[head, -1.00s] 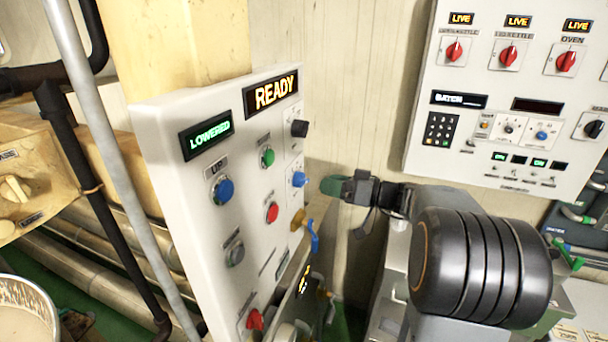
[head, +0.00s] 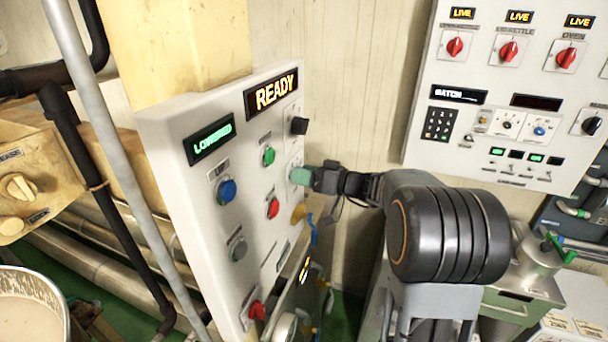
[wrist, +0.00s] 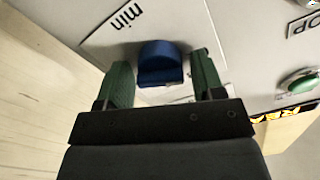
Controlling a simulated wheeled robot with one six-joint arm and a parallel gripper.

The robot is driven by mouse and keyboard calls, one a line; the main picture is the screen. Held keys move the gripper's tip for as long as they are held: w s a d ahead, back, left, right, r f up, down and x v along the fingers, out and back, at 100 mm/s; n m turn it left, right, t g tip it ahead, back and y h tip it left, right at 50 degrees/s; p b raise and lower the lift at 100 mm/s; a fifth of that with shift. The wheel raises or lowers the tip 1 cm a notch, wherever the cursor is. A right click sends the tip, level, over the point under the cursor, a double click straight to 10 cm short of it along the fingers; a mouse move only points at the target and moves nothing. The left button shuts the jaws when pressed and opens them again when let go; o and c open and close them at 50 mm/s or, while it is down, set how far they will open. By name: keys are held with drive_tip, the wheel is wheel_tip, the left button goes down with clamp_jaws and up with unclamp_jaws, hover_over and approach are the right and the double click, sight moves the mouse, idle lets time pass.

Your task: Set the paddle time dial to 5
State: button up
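The blue dial (wrist: 160,64) sits on a white plate marked "min" in the wrist view. My gripper (wrist: 163,78) has its two green fingers apart, one on each side of the dial, with a gap showing between each finger and the dial. In the head view my gripper (head: 301,175) is at the right part of the white panel (head: 190,145), and its fingers hide the blue dial there. The number the dial points to cannot be read.
A black knob (head: 299,125) is just above my gripper on the panel. Green (head: 268,156), red (head: 272,207) and blue (head: 226,191) buttons are to its left. A second control panel (head: 470,75) hangs at right.

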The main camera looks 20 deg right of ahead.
drive_tip(key=c, duration=0.7)
drive_tip(key=shift+f+b, duration=0.1)
drive_tip(key=shift+b, duration=0.25)
drive_tip(key=m+b, duration=0.2)
drive_tip(key=shift+f+b, duration=0.2)
drive_tip(key=shift+b, duration=0.1)
drive_tip(key=m+b, duration=0.3)
drive_tip(key=shift+m, duration=0.3)
drive_tip(key=m+b, duration=0.2)
drive_tip(key=m, duration=0.3)
drive_tip(key=shift+w, duration=0.1)
drive_tip(key=m, duration=0.3)
drive_tip(key=shift+r+m, duration=0.1)
drive_tip(key=shift+m, duration=2.1)
